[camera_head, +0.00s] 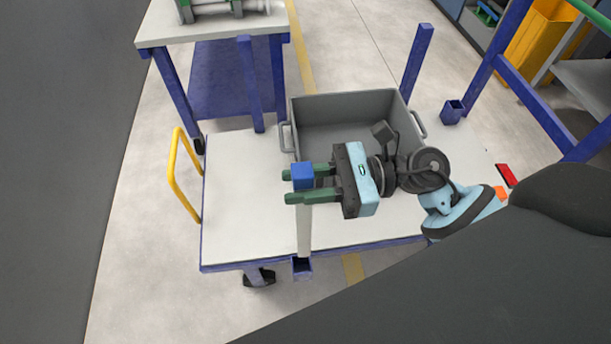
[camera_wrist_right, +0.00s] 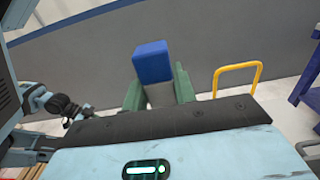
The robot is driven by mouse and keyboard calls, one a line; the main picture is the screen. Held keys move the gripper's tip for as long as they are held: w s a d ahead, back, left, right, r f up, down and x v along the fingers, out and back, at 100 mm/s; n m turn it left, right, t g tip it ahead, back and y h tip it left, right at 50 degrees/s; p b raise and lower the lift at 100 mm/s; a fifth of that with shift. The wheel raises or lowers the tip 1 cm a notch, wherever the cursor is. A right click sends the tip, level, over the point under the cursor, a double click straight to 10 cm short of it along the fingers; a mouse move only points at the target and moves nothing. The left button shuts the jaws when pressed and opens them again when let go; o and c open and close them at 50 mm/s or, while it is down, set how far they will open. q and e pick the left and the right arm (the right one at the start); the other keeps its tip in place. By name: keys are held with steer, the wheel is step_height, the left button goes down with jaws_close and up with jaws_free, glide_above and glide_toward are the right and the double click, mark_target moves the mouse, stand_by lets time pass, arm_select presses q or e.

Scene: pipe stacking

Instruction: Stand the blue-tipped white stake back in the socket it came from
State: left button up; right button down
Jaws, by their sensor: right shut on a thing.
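My right gripper (camera_head: 300,184) is shut on the blue-tipped white stake, with its green fingers on either side just below the blue tip (camera_head: 302,174). The white shaft (camera_head: 304,232) hangs about upright over the near edge of the white cart. Its lower end shows at a blue socket (camera_head: 302,267) on that edge; I cannot tell whether it is inside or just above. In the right wrist view the blue tip (camera_wrist_right: 153,62) stands up between the fingers, with a short piece of white shaft (camera_wrist_right: 160,95) below. My left gripper does not show clearly.
A grey bin (camera_head: 345,105) stands on the cart (camera_head: 235,215). Blue posts (camera_head: 250,85) (camera_head: 417,60) rise at its far side. Another open blue socket (camera_head: 453,112) shows at the right. A yellow handle (camera_head: 174,175) is at the left end.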

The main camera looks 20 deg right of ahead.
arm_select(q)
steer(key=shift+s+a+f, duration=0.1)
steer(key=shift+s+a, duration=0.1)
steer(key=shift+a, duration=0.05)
arm_select(e)
steer(key=shift+s+a+f, duration=0.1)
steer(key=shift+a, duration=0.3)
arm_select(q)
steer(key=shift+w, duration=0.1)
arm_select(e)
steer(key=shift+d+f, duration=0.1)
